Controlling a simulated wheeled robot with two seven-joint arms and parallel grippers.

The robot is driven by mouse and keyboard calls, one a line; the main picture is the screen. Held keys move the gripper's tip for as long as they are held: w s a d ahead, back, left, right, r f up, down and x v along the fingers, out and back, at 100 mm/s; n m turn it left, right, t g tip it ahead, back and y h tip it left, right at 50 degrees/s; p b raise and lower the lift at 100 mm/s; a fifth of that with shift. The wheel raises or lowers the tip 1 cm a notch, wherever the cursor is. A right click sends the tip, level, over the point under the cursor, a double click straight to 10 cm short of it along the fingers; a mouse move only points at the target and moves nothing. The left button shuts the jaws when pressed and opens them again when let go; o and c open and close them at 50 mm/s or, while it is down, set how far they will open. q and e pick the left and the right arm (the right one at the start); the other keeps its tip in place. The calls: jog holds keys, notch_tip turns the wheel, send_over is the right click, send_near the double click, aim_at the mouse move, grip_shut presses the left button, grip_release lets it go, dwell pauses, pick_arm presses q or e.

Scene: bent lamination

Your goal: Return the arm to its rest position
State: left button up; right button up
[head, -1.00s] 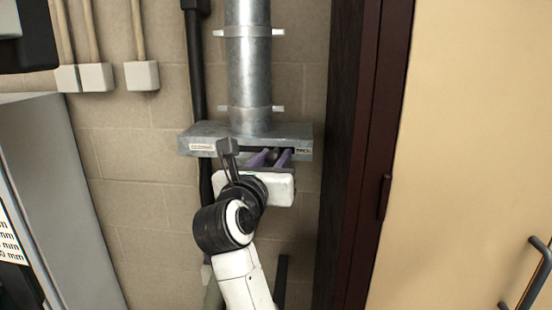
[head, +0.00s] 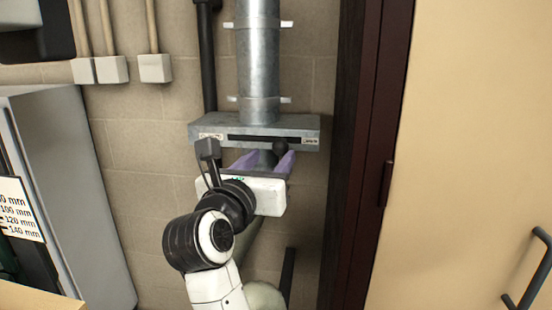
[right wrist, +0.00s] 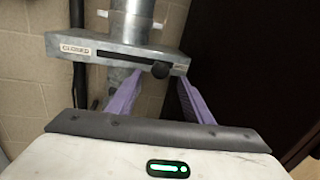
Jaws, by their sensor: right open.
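My right arm comes up from the bottom middle of the head view. Its right gripper (head: 267,158) has two purple fingers, spread apart and empty, just below and in front of a grey metal gate box (head: 230,126). A black round knob (head: 281,146) sits at the right end of the box's dark slot, by the right-hand label. In the right wrist view the knob (right wrist: 160,69) appears above the gap between the fingers, with nothing held. My left gripper is not in view.
A vertical metal duct (head: 257,60) rises from the box against a block wall. A dark door frame (head: 375,150) and beige door (head: 460,130) stand to the right. A grey cabinet (head: 75,170) stands at left. Conduit boxes (head: 155,68) are on the wall.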

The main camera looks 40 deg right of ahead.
jog(key=shift+s+a, duration=0.15)
jog(key=shift+a, duration=0.1)
dwell(0.3)
